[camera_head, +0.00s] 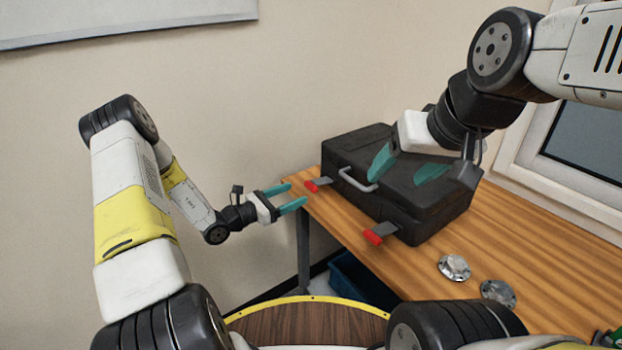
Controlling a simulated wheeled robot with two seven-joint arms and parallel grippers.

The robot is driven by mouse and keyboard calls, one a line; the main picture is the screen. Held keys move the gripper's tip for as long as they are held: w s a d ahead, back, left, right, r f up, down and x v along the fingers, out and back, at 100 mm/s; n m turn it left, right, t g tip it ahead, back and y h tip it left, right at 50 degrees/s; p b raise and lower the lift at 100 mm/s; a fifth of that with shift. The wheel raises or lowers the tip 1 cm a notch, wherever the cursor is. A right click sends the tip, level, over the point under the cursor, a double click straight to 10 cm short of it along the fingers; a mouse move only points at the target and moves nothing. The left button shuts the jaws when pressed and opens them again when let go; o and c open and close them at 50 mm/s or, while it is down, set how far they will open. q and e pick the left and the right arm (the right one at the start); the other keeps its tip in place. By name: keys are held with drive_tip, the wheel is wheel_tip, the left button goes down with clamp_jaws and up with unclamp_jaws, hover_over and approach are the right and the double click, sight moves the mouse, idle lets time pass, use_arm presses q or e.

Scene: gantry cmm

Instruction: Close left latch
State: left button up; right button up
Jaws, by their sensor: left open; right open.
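A black case (365,150) stands on the wooden table with its lid down and a grey handle (358,181) on its front. The left latch (318,184), grey with a red tip, sticks outward from the front. The right latch (380,233), also red-tipped, sticks out at the near front corner. My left gripper (297,194) is open and empty at the table's left corner, just left of the left latch, its teal fingers pointing toward it. My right gripper (396,182) is open, over the case near the handle, and hides part of the lid.
Two round metal parts (454,268) (497,293) lie on the wooden table (540,250), right of the case. A blue bin (350,280) sits below the table's front edge. A wall is behind the table, with a window frame (545,150) at right.

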sight(308, 188)
use_arm(q)
drive_tip(key=x, duration=0.7)
drive_tip(key=shift+w+d, duration=0.25)
drive_tip(key=shift+c, duration=0.4)
clamp_jaws()
